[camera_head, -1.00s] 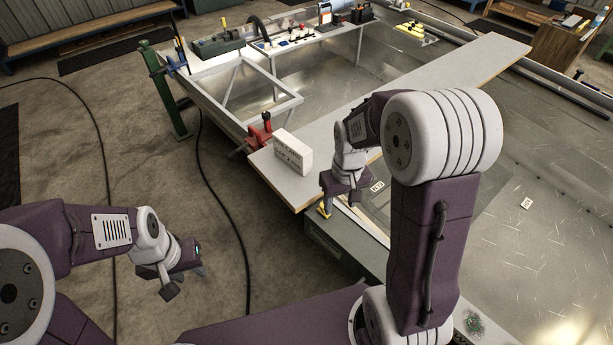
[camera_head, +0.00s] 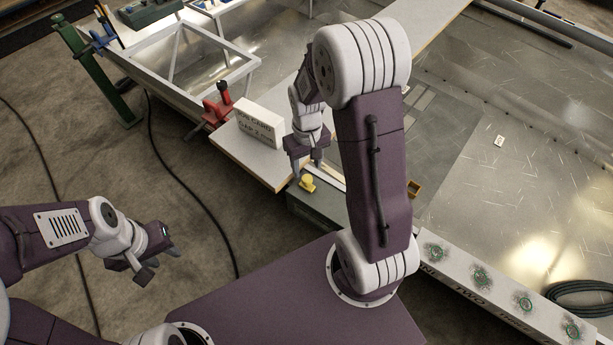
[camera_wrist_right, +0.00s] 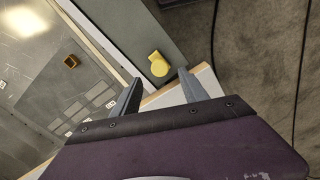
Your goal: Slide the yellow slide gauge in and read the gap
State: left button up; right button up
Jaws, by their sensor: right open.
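The yellow slide gauge (camera_head: 307,183) shows as a small yellow piece with a rounded knob at the near end of a pale strip, by the grey-green block's top edge. It also shows in the right wrist view (camera_wrist_right: 158,64). My right gripper (camera_head: 308,171) is open and empty. In the wrist view its fingertips (camera_wrist_right: 159,78) lie either side of the line to the yellow piece, which appears just beyond them; I cannot tell if they touch. My left gripper (camera_head: 159,263) is open and empty over the floor at left. No gap reading is legible.
A white job card block (camera_head: 259,124) stands on the board's near end, beside a red clamp (camera_head: 216,106). A small brown box (camera_head: 414,188) sits right of my right arm. A white beam (camera_head: 480,290) with green-centred marks and a coiled hose (camera_head: 582,297) lie at lower right.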

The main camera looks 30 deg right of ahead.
aim_at(307, 178)
notch_tip(307, 178, down, 6)
jog(key=shift+r+b, duration=0.15)
jog(key=shift+b, duration=0.5)
jog(key=shift+s, duration=0.1)
grip_shut()
dwell(0.8)
